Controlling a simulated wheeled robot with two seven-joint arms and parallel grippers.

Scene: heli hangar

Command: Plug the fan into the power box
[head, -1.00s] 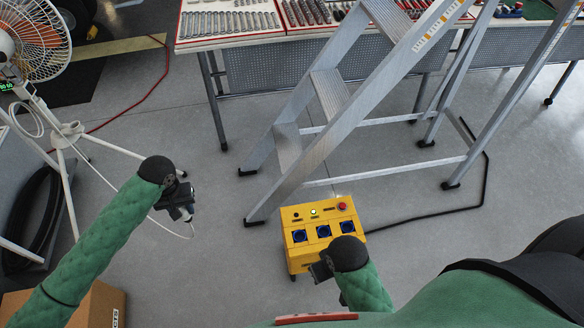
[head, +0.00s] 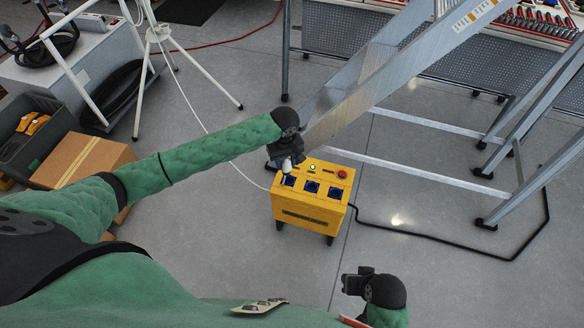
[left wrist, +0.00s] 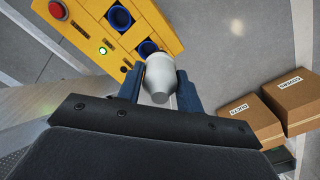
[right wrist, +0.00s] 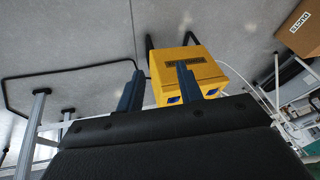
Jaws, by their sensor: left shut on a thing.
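The yellow power box (head: 305,210) stands on the floor with three blue sockets on top; it also shows in the left wrist view (left wrist: 112,42) and right wrist view (right wrist: 190,62). My left gripper (head: 287,164) is shut on the white plug (left wrist: 160,78), over the box's leftmost socket (head: 289,181). The plug partly covers that socket in the left wrist view; I cannot tell whether it is inserted. The fan's white stand (head: 158,36) is at upper left; its head is out of view. My right gripper (right wrist: 158,80) is open and empty, in front of the box.
A metal ladder (head: 385,75) stands just behind and right of the box. A black cable (head: 420,235) runs from the box along the floor. The white fan cord (head: 188,100) hangs from the stand towards the box. Cardboard boxes (head: 85,160) lie left. Floor in front is clear.

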